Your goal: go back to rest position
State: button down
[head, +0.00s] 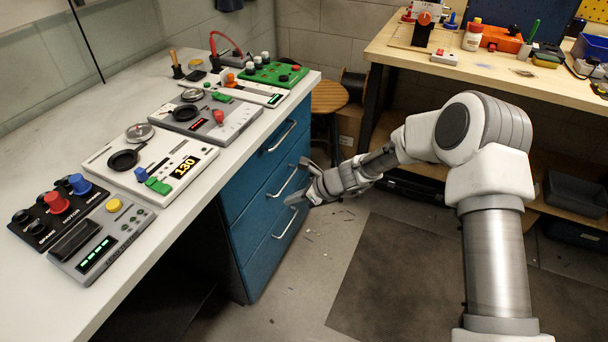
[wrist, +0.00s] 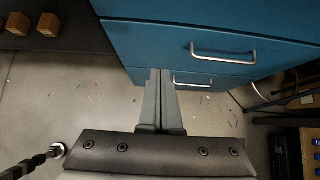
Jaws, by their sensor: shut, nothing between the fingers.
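My gripper (wrist: 161,76) shows from above in the wrist view, its two grey fingers side by side with no gap and nothing held between them. In the head view my gripper (head: 304,181) is low in front of the blue drawer cabinet (head: 240,208), near its handles, at the end of my bent arm. In the wrist view the fingertips overlap the cabinet front (wrist: 135,35), left of a drawer handle (wrist: 224,54). I cannot tell whether they touch it. All the drawers look closed.
The white bench (head: 110,280) at left carries a grey module (head: 102,240), a white panel with a 130 display (head: 150,160) and a green board (head: 272,74). A wooden stool (head: 328,97) stands behind my gripper. A wooden workbench (head: 490,65) is at back right. Floor debris lies below.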

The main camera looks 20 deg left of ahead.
jog(key=s+d+r+n+t+h, duration=0.1)
jog(key=s+d+r+n+h, duration=0.1)
jog(key=d+r+n, duration=0.65)
jog(key=s+d+r+n+t+h, duration=0.1)
jog(key=s+d+r+n+h, duration=0.15)
jog(key=d+r, duration=1.15)
jog(key=s+d+r+n+t+h, duration=0.2)
jog(key=s+d+r+n, duration=0.25)
jog(key=s+d, duration=0.55)
jog(key=s+d+r+n+t+h, duration=0.1)
jog(key=s+d+r+n+h, duration=0.3)
jog(key=s+d, duration=0.5)
notch_tip(320, 180, up, 16)
jog(key=m+y+p, duration=0.1)
jog(key=p, duration=1.4)
jog(key=shift+d+r+y, duration=0.1)
jog(key=shift+y, duration=0.15)
